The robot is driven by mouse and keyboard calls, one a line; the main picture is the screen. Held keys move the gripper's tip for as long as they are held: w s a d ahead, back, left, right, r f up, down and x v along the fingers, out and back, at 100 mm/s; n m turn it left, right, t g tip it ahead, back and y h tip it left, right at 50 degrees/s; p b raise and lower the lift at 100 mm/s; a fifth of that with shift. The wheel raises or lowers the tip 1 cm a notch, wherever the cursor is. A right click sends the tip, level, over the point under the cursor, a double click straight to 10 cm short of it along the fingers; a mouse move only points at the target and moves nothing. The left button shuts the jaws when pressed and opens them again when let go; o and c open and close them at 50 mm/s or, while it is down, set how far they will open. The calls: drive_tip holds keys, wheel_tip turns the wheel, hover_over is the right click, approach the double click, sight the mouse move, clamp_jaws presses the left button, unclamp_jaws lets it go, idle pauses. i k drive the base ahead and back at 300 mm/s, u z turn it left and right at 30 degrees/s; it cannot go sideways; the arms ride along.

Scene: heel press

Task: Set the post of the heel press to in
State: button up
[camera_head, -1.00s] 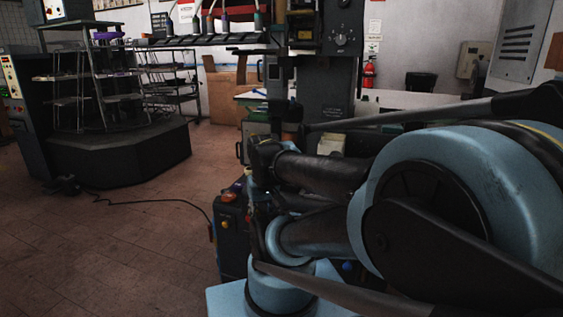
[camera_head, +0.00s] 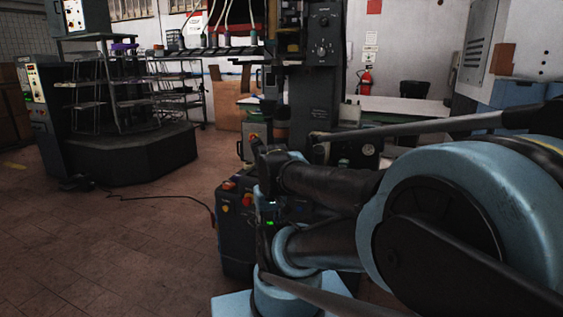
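A tall dark press-like machine (camera_head: 313,97) stands in the middle, behind my arm; it is probably the heel press. It has a dark column with a panel of knobs near the top. Its lower part is largely hidden by my arm, and I cannot tell a post or its setting. My blue and dark arm fills the right and lower middle of the view. I cannot pick out my gripper or its fingers.
A low dark box with red and yellow buttons (camera_head: 238,196) stands left of my arm. A cable lies on the floor beside it. A dark machine with wire racks (camera_head: 118,155) stands at left. The tiled floor (camera_head: 110,240) at lower left is open.

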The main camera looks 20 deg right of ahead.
sight(282, 111)
drive_tip(key=k, duration=1.05)
drive_tip(key=z, duration=0.65)
drive_tip(key=i, duration=1)
drive_tip(key=u, duration=0.05)
